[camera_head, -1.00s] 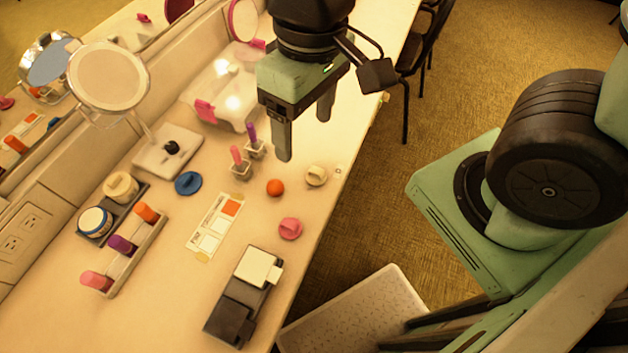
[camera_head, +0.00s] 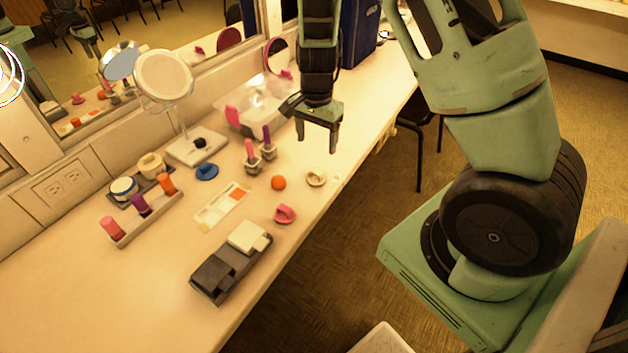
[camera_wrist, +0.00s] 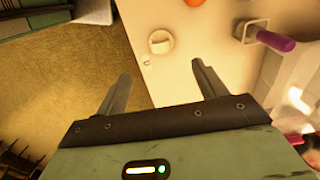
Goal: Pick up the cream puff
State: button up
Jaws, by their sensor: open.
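The cream puff (camera_head: 316,179), a small round cream-coloured pad with a strap-like top, lies on the counter near its front edge. In the wrist view the cream puff (camera_wrist: 160,41) shows whole, beyond the fingertips and roughly centred between them. My gripper (camera_head: 317,144) hangs over the counter with its fingers pointing down, above and apart from the puff. In the wrist view my gripper (camera_wrist: 160,70) is open with nothing between its fingers.
An orange ball (camera_head: 278,182) sits just left of the puff. A pink puff (camera_head: 284,214) and a blue one (camera_head: 207,171) lie nearby. Upright pink (camera_head: 250,153) and purple (camera_head: 266,138) sticks stand in holders behind. The counter's front edge is close on the right.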

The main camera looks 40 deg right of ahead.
aim_at(316, 171)
notch_tip(316, 171, down, 12)
jog(key=shift+w+r+p, duration=0.1)
jog(key=shift+p, duration=0.2)
dwell(0.3)
jog(key=c, duration=1.1)
